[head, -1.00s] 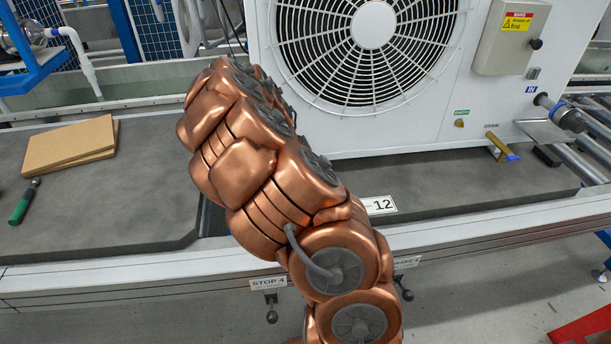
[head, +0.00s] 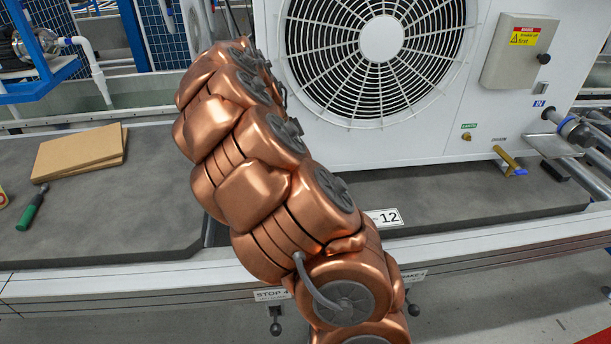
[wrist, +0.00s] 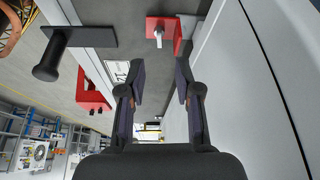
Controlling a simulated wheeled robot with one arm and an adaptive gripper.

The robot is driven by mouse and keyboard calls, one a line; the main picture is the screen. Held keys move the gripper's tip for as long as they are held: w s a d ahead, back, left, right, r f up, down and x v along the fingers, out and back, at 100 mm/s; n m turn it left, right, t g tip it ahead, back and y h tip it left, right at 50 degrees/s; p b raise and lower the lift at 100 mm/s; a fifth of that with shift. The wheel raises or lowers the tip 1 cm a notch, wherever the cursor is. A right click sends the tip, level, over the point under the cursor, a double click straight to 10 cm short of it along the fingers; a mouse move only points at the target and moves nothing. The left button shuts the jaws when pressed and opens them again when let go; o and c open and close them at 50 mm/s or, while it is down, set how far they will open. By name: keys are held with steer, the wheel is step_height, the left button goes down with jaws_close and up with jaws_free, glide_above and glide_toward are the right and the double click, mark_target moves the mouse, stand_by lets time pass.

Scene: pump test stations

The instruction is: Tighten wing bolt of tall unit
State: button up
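In the wrist view my gripper (wrist: 158,80) is open, with its two dark fingers apart and nothing between them. Beyond the fingertips is a red bracket (wrist: 165,24) with a small light metal piece (wrist: 158,36) on it; I cannot tell for sure whether this is the wing bolt. A white panel (wrist: 240,90) runs close along the right of the fingers. In the head view a large white fan unit (head: 470,105) stands on the grey bench; I cannot tell whether it is the tall unit. My copper arm hides my gripper there.
Another red bracket (wrist: 92,92) and a dark knob on a plate (wrist: 48,70) show at left in the wrist view. On the bench lie cardboard sheets (head: 78,153) and a green-handled tool (head: 31,210). A brass valve (head: 507,160) sits at the unit's lower right.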

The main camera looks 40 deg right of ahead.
steer(key=shift+v, duration=1.2)
